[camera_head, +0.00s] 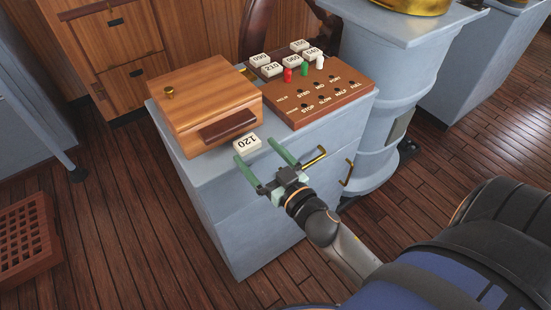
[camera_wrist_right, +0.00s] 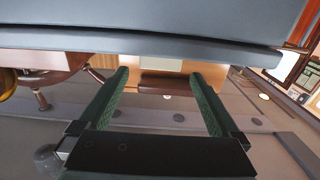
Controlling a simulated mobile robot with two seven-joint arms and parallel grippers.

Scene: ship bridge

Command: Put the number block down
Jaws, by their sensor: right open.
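A cream number block marked 120 (camera_head: 247,144) lies on the grey cabinet top (camera_head: 207,168), close to the front edge and just in front of the wooden box (camera_head: 207,102). My right gripper (camera_head: 254,149) is open and empty, with its green fingertips on either side of the block's near side in the picture and its body out past the front edge. I cannot tell whether a finger touches the block. The right wrist view shows the two spread green fingers (camera_wrist_right: 159,74); I cannot make out the block there. My left gripper is not in view.
A wooden board (camera_head: 320,97) with labelled holes, red, green and white pegs and several number blocks (camera_head: 272,68) stands right of the box. A brass handle (camera_head: 315,158) sticks out by the gripper. A grey pedestal (camera_head: 385,90) stands behind right.

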